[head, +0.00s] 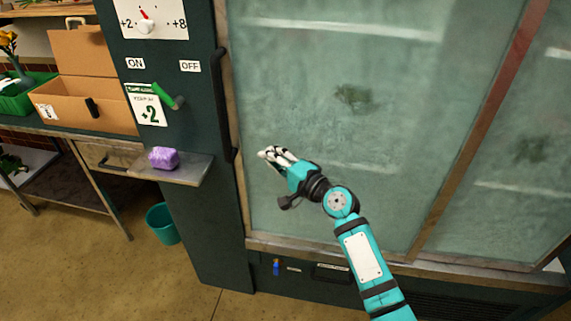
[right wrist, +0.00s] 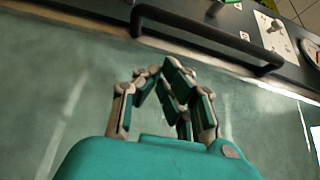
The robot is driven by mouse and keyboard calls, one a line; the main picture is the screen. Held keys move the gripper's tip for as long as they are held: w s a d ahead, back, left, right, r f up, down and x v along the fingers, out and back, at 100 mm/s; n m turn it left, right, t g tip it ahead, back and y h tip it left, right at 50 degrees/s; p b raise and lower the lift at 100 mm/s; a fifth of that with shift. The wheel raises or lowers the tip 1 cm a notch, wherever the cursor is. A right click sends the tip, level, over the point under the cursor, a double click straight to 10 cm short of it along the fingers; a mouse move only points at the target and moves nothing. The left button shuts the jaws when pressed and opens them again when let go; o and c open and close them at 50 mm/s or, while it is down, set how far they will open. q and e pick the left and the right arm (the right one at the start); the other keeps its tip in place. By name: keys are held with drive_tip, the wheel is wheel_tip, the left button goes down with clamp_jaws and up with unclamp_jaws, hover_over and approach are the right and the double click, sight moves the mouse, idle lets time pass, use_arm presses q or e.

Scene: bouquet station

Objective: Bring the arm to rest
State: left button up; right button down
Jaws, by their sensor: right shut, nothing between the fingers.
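My right gripper (head: 268,153) is teal and white and hangs in front of the frosted glass door (head: 300,110) of a dark green cabinet. It is shut and empty. In the right wrist view its fingers (right wrist: 168,72) come together, with the black door handle (right wrist: 205,38) beyond them. In the head view the long black handle (head: 222,105) stands left of the fingertips, apart from them. My left gripper is not in view.
A purple block (head: 163,158) lies on a small metal shelf (head: 190,171) at left. A green lever (head: 168,96) sticks out between ON and OFF labels. A cardboard box (head: 85,98) stands on a bench. A teal bucket (head: 163,224) is on the floor, which is otherwise open.

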drive_tip(key=s+d+f+n+g+h, duration=0.1)
drive_tip(key=s+d+f+g+h, duration=0.3)
drive_tip(key=f, duration=1)
drive_tip(key=s+d+f+n+t+h, duration=0.15)
drive_tip(key=s+d+f, duration=0.55)
drive_tip(key=f, duration=0.7)
drive_tip(key=s+d+f+n+g+h, duration=0.1)
drive_tip(key=s+d+f+g+h, duration=0.4)
drive_tip(key=f, duration=0.9)
drive_tip(key=s+d+f+n+g, duration=0.1)
drive_tip(key=s+d+f+n, duration=0.1)
drive_tip(key=s+f, duration=0.7)
drive_tip(key=s+d+f+n+g, duration=0.1)
drive_tip(key=s+d+f+n, duration=0.15)
drive_tip(key=s+f, duration=0.7)
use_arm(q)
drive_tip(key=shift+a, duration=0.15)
use_arm(e)
drive_tip(key=s+d+n+g+h, duration=0.1)
drive_tip(key=s+d+n, duration=0.1)
drive_tip(key=s, duration=0.9)
drive_tip(key=s+d+f+n+g, duration=0.1)
drive_tip(key=s+d, duration=0.1)
drive_tip(key=s, duration=1)
drive_tip(key=shift+s+d+f+n+g+h, duration=0.15)
drive_tip(key=shift+s+d+n+g+h, duration=0.1)
drive_tip(key=shift+d+n+g+h, duration=0.15)
